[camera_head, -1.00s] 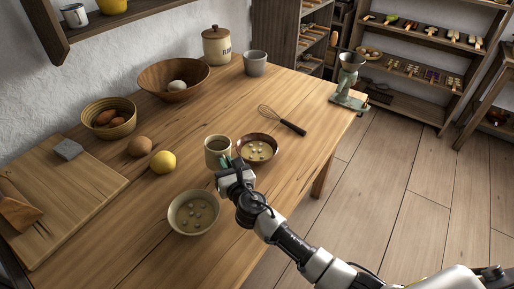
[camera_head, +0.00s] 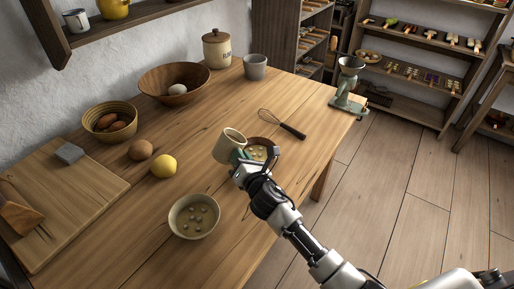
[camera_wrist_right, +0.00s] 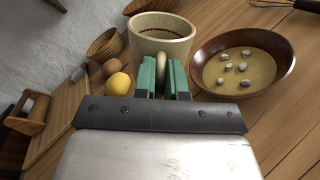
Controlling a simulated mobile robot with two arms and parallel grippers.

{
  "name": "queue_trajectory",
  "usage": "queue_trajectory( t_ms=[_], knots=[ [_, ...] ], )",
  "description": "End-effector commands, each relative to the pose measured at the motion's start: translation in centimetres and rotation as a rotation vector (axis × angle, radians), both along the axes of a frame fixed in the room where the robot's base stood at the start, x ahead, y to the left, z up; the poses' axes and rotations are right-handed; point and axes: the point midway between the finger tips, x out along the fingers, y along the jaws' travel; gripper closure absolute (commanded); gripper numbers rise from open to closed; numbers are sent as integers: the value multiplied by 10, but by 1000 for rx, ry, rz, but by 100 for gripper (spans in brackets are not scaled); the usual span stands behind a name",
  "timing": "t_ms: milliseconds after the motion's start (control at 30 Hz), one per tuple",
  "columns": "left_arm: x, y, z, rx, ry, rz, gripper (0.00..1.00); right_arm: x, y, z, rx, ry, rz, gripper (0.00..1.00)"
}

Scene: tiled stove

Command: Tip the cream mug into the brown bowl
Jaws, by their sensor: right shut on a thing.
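The cream mug (camera_head: 226,148) is held up off the table in the head view, its mouth leaning right toward the brown bowl. In the wrist view the mug (camera_wrist_right: 160,48) shows a dark reddish-brown inside. My right gripper (camera_head: 241,158) is shut on the mug's handle with green fingertips, which also show in the wrist view (camera_wrist_right: 162,75). The brown bowl (camera_head: 275,146) stands on the table just right of the mug, partly hidden by the mug and gripper. In the wrist view the brown bowl (camera_wrist_right: 284,57) holds yellowish liquid with several pale lumps. My left gripper is out of view.
A cream bowl (camera_head: 176,225) with similar contents stands nearer the front edge. A lemon (camera_head: 163,166) and brown egg (camera_head: 140,150) lie left of the mug. A whisk (camera_head: 283,124) lies behind the brown bowl. The table between the whisk and large wooden bowl (camera_head: 152,80) is clear.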

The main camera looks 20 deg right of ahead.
Motion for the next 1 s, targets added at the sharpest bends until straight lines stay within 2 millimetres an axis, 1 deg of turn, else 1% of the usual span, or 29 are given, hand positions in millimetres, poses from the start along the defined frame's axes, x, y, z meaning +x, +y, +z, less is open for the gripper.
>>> queue_trajectory(
  t_ms=[33,100,200,1000],
  knots=[
    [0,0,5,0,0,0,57,0,-2,6,24,1,1,100],
    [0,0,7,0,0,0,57,1,-5,8,60,6,2,100],
    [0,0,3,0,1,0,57,1,-7,6,97,13,2,100],
    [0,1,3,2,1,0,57,2,-10,7,203,27,3,100]
  ],
)
